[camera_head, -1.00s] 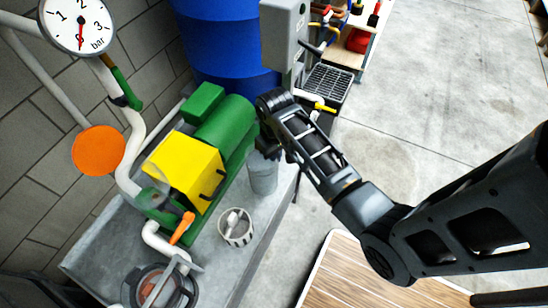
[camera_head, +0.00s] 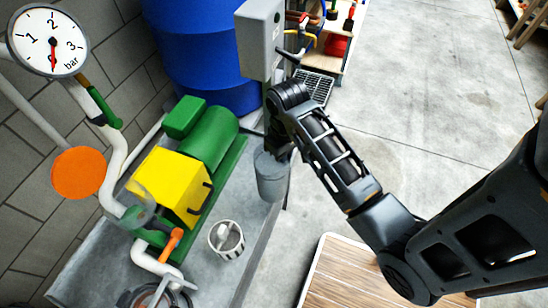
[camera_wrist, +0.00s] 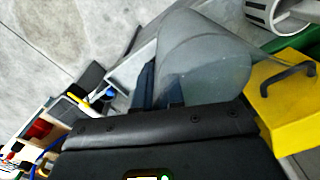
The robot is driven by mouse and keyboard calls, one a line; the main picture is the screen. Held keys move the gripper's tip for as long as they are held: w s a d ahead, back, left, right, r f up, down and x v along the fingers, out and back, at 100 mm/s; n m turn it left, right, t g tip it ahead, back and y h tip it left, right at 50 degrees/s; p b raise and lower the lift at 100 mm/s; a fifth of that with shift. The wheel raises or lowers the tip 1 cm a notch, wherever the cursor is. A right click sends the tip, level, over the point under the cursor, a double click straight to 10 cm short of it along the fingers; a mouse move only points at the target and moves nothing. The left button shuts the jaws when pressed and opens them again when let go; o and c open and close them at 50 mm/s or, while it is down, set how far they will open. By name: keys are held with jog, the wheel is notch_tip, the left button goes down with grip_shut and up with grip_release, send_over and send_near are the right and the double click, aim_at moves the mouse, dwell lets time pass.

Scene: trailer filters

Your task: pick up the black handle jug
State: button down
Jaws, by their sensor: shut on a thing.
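The jug (camera_head: 271,180) is a grey, see-through vessel beside the green and yellow pump, at the right edge of the grey bench (camera_head: 200,272). My gripper (camera_head: 278,148) is at the jug's upper part in the head view and is shut on it. The black handle cannot be made out against my dark gripper. In the wrist view the jug (camera_wrist: 205,55) lies just beyond my gripper (camera_wrist: 145,92), with its body large and tilted in the picture. The jug looks raised off the bench, though its base contact is unclear.
The yellow and green pump (camera_head: 168,185) stands left of the jug. A white strainer basket (camera_head: 226,240) sits on the bench in front. A blue barrel (camera_head: 205,55) and grey box (camera_head: 260,38) stand behind. Open floor lies right, with a wooden tabletop (camera_head: 350,270) near front.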

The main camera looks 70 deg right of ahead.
jog(key=shift+s+d+r, duration=0.15)
jog(key=shift+s+r, duration=0.35)
jog(key=shift+s, duration=0.3)
jog(key=shift+s+d+r, duration=0.1)
jog(key=shift+s+r, duration=0.35)
jog(key=shift+s, duration=0.3)
jog(key=shift+s+d+r, duration=0.15)
jog(key=shift+s+r, duration=0.35)
jog(key=shift+s, duration=0.3)
